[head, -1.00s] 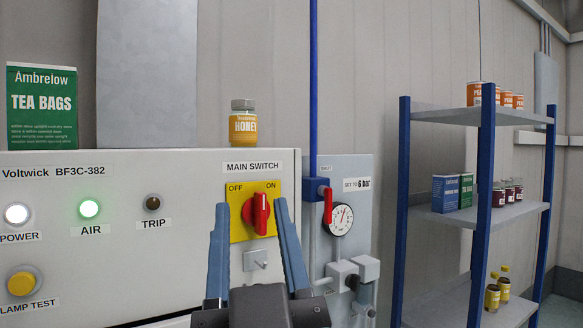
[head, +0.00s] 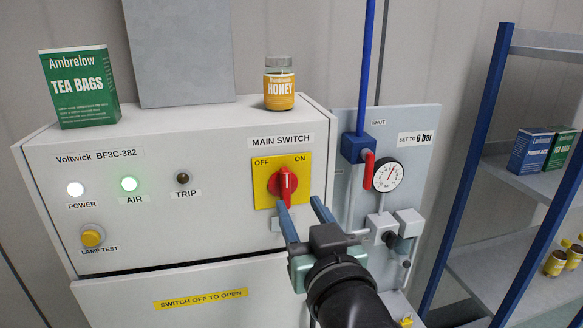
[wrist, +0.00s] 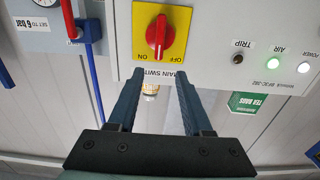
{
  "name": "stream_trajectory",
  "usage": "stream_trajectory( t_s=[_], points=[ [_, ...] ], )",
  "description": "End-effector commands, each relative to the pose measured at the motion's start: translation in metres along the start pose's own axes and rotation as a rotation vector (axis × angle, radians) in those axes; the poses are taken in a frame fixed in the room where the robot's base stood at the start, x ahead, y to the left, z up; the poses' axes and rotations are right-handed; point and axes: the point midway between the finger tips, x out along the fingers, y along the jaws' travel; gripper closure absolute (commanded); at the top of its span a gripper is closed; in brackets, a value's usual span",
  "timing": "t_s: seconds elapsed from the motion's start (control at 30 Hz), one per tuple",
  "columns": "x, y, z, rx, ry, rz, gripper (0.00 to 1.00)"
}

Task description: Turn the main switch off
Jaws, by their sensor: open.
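The main switch is a red knob (head: 283,183) on a yellow plate (head: 262,194) marked OFF at left and ON at right. Its handle stands roughly upright between the two words. My gripper (head: 300,205) is open and empty, in front of the panel just below and right of the knob in the head view. In the wrist view, which is upside down, the knob (wrist: 158,34) lies beyond the gap between my fingertips (wrist: 160,76). The fingers appear clear of the knob.
A tea box (head: 80,88) and a honey jar (head: 279,84) stand on the cabinet (head: 200,125). POWER (head: 76,189) and AIR (head: 129,183) lamps are lit; TRIP is dark. A red valve handle (head: 369,170) and gauge (head: 388,176) are close at right, beside a blue shelf (head: 490,110).

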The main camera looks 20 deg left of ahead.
Motion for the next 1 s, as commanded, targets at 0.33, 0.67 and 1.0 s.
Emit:
stream_trajectory(
  t_s=[0.33,0.67,1.0],
  points=[
    [0.066,0.000,-0.005,-0.002,0.000,0.000,0.50],
    [0.096,0.001,-0.002,-0.001,0.001,0.002,0.50],
    [0.098,0.001,-0.001,-0.001,0.002,0.002,0.50]
  ],
)
